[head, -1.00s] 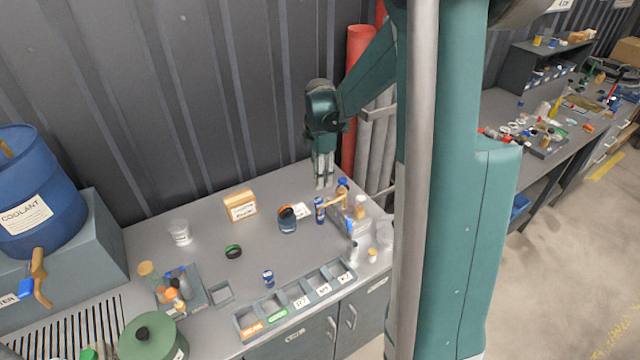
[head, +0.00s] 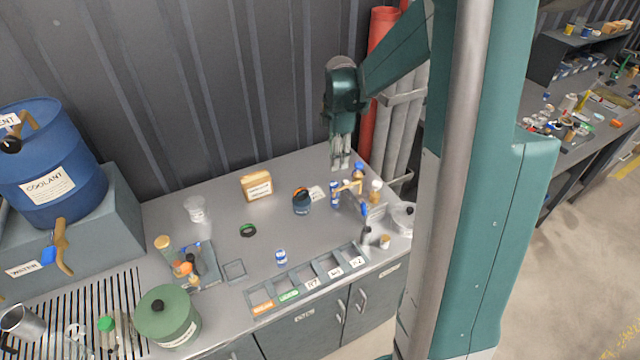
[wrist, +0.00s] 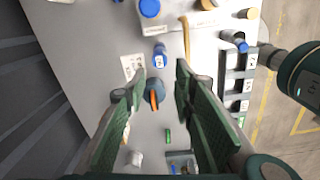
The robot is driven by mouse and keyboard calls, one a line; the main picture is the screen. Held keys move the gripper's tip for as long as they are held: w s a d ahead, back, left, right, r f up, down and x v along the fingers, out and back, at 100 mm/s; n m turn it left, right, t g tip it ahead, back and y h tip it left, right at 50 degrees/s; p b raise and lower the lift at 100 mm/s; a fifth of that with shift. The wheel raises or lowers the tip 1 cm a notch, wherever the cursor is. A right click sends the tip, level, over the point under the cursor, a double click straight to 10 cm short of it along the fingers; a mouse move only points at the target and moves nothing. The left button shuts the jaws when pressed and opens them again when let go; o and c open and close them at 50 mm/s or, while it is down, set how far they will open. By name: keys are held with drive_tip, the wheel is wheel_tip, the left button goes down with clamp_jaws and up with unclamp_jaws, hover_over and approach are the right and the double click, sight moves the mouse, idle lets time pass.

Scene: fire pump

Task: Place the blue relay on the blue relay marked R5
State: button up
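Two small blue cylinders with white labels, which look like the relays, stand on the grey bench. One (head: 281,257) stands alone near the front row of bins. The other (head: 335,193) stands farther right and back, beside a cluster of small items; it seems to be the blue cylinder in the wrist view (wrist: 160,58). Their markings are too small to read surely, so I cannot tell which is R5. My gripper (head: 341,160) hangs above the back right of the bench. In the wrist view its green fingers (wrist: 157,92) are apart, with nothing held.
A dark blue, orange-topped item (head: 301,202), a cardboard box (head: 257,186), a green-black ring (head: 248,230) and a clear cup (head: 195,209) stand on the bench. Labelled bins (head: 297,283) line the front edge. Red and grey pipes rise behind my gripper. The middle is mostly clear.

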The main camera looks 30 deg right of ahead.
drive_tip(key=s+a+r+m+t, duration=0.2)
drive_tip(key=s+a+r+m, duration=0.25)
drive_tip(key=a+r, duration=0.3)
drive_tip(key=s+a+r+m+t, duration=0.2)
drive_tip(key=s+a+m, duration=0.3)
drive_tip(key=s, duration=0.5)
drive_tip(key=s+a+r+m+t, duration=0.3)
drive_tip(key=s+a+m, duration=0.3)
drive_tip(key=s+a, duration=0.4)
drive_tip(key=shift+v, duration=1)
drive_tip(key=shift+m, duration=0.25)
